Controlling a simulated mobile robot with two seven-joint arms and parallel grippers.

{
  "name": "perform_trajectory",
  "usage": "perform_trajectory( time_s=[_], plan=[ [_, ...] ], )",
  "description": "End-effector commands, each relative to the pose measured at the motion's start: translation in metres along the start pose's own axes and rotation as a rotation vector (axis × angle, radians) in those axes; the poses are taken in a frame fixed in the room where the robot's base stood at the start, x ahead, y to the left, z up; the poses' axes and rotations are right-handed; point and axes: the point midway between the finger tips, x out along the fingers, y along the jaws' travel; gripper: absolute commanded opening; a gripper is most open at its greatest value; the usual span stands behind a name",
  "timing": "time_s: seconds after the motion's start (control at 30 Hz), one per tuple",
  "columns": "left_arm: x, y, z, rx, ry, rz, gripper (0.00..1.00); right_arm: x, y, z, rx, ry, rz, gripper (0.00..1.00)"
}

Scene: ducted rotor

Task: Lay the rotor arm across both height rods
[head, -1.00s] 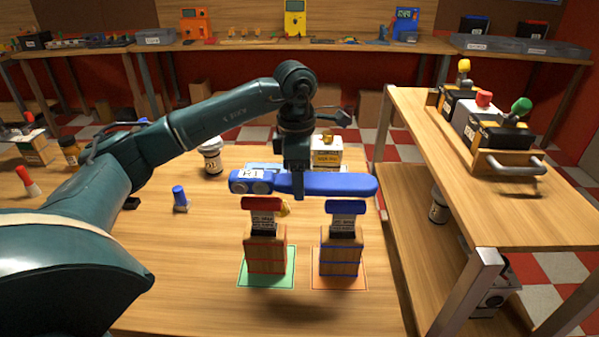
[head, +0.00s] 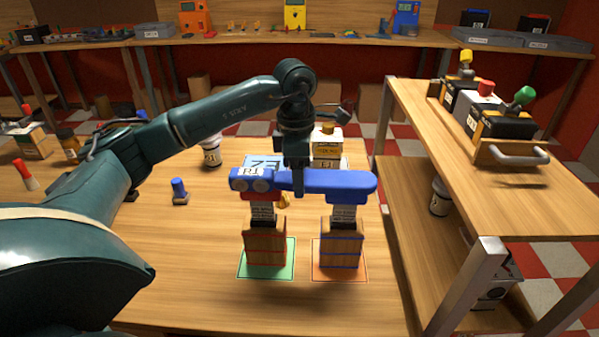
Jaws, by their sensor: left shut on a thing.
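The blue rotor arm (head: 345,182), labelled R1 at its left end, is held level in my left gripper (head: 298,188), which is shut on its middle. It spans over both height rods. The left height rod (head: 264,242) stands upright on a green mat and the right height rod (head: 341,242) on an orange mat. The arm hides most of the rods' red and blue tops. I cannot tell whether it rests on them or hangs just above. My right gripper is not in view.
A blue-capped piece (head: 180,191) and a white jar (head: 211,150) stand left on the table. A yellow-topped box (head: 327,146) stands behind the rotor arm. A side shelf (head: 480,200) with a handled tray (head: 515,150) is at the right. The table front is clear.

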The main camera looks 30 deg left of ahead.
Motion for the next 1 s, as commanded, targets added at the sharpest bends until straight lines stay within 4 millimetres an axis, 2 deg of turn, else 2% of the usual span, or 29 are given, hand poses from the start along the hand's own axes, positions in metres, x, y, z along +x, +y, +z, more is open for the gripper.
perform_trajectory(
  time_s=[0.2, 0.23, 0.5, 0.87, 1.0],
  plan=[
    [0.005, 0.000, 0.000, 0.000, -0.001, 0.001, 0.24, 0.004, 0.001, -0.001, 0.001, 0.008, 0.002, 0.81],
    [0.004, 0.000, 0.000, 0.000, -0.001, 0.001, 0.58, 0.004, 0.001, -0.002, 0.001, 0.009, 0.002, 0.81],
    [0.004, 0.000, 0.000, 0.000, 0.000, 0.001, 0.81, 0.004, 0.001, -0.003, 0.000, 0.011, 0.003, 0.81],
    [0.004, 0.000, 0.000, 0.000, 0.001, -0.001, 0.81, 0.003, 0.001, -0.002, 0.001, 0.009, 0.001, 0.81],
    [-0.018, 0.001, 0.001, 0.000, -0.004, 0.004, 0.81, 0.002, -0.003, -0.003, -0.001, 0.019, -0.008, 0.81]
  ],
)
